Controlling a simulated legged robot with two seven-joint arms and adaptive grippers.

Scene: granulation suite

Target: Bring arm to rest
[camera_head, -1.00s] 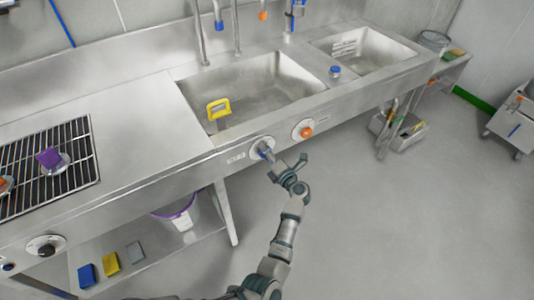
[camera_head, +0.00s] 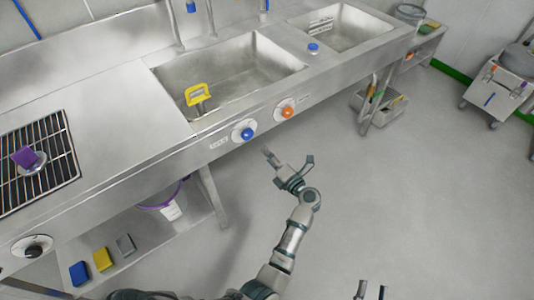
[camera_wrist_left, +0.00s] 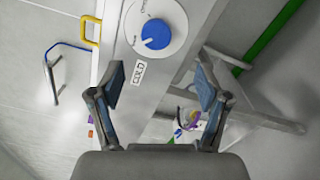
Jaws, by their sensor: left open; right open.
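My left gripper (camera_head: 289,160) is open and empty in front of the sink counter, its jaws apart from the blue knob. In the left wrist view its two fingers (camera_wrist_left: 160,82) are spread with nothing between them. The blue knob (camera_head: 248,134) sits on a white dial on the counter's front panel. It also shows in the left wrist view (camera_wrist_left: 156,34), above the fingertips, beside a "COLD" label (camera_wrist_left: 139,72). My right gripper (camera_head: 371,288) shows only as two separated fingertips at the bottom edge; it is open, and the rest is out of view.
An orange knob (camera_head: 288,112) is right of the blue one. A yellow-handled tool (camera_head: 198,94) stands in the large sink (camera_head: 245,65). A purple item (camera_head: 25,157) is on the black rack at left. A grey bin (camera_head: 385,103) is on the floor.

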